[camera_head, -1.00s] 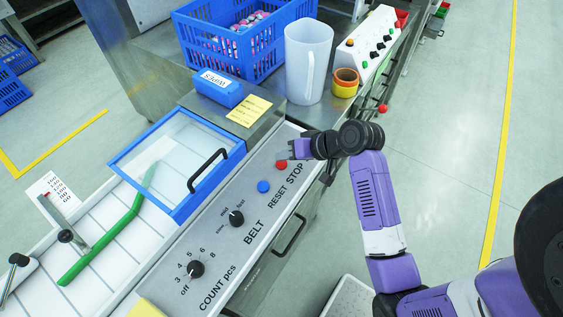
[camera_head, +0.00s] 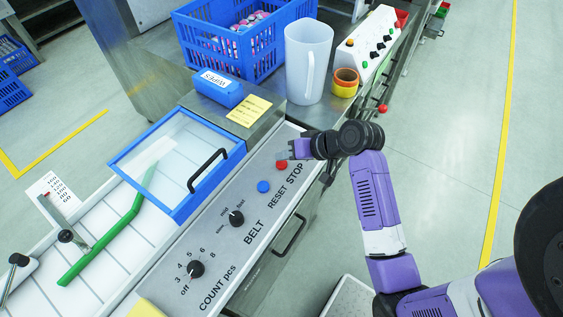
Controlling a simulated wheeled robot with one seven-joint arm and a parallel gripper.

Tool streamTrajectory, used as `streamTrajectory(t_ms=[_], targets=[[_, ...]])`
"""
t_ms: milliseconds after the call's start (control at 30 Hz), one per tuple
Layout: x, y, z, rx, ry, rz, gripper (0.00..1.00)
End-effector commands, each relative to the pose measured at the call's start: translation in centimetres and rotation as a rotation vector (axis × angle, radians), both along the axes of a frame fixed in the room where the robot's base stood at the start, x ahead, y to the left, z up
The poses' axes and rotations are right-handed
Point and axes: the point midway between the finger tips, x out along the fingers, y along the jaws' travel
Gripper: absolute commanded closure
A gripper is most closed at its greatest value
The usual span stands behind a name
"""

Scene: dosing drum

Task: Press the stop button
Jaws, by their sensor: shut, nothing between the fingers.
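The red stop button (camera_head: 282,164) sits at the upper end of the grey control panel (camera_head: 262,222), by the printed word STOP. My gripper (camera_head: 284,154) is shut and empty, with its tip right over or just behind the red button. Whether the tip touches the button I cannot tell. The blue reset button (camera_head: 263,186) is just below and left of the red one, by the word RESET.
A black belt knob (camera_head: 236,218) and a count knob (camera_head: 196,268) are lower on the panel. A blue-framed clear lid (camera_head: 178,212) with a black handle lies left. A jug (camera_head: 306,62), blue crate (camera_head: 190,52) and tape rolls (camera_head: 345,82) stand behind.

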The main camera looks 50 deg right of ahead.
Motion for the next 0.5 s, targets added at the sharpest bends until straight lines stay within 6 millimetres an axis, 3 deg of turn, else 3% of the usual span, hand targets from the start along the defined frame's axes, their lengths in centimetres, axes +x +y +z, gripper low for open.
streamTrajectory(t_ms=[500], targets=[[-0.03,-0.01,-0.83,0.001,0.0,-0.001,1.0]])
